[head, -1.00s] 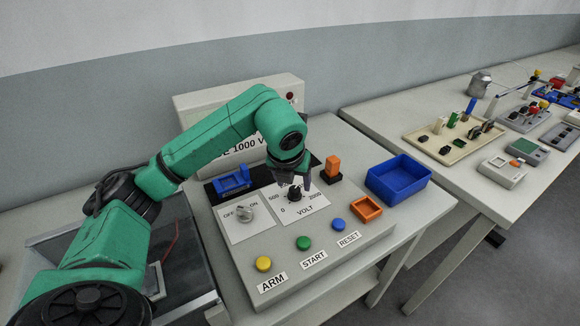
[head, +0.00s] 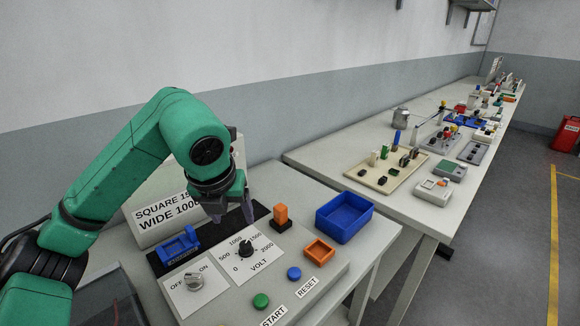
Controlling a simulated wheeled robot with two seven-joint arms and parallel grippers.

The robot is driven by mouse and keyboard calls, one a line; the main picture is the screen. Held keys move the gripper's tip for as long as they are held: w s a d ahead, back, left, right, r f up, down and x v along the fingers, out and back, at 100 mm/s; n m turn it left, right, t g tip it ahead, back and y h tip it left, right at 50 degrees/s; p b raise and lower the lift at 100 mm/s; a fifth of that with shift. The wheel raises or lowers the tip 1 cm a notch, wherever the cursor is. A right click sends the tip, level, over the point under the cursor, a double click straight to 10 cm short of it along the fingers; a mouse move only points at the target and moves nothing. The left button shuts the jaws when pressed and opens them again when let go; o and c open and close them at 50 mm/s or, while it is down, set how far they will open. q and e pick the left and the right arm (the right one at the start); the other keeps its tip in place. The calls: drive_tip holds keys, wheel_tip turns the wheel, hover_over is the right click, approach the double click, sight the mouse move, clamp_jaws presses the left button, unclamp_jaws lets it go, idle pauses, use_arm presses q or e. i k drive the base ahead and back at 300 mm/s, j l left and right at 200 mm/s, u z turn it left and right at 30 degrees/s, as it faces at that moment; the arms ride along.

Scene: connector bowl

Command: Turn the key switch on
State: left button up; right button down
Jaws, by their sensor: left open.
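The key switch (head: 194,281) is a grey knob on a white plate marked OFF and ON, on the sloped control panel (head: 330,254). My left gripper (head: 232,217) is open and empty. It points down above the back of the panel, up and to the right of the key switch and near the black volt dial (head: 245,249). The gripper is apart from the key switch. The exact gap to the dial is hard to tell. My right gripper is out of view.
A blue bin (head: 345,217) stands to the right. A second table (head: 300,158) holds several devices.

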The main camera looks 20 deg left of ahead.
sight(195, 282)
drive_tip(key=k+l, duration=0.5)
drive_tip(key=k, duration=0.15)
drive_tip(key=k+l, duration=0.5)
drive_tip(key=k, duration=0.2)
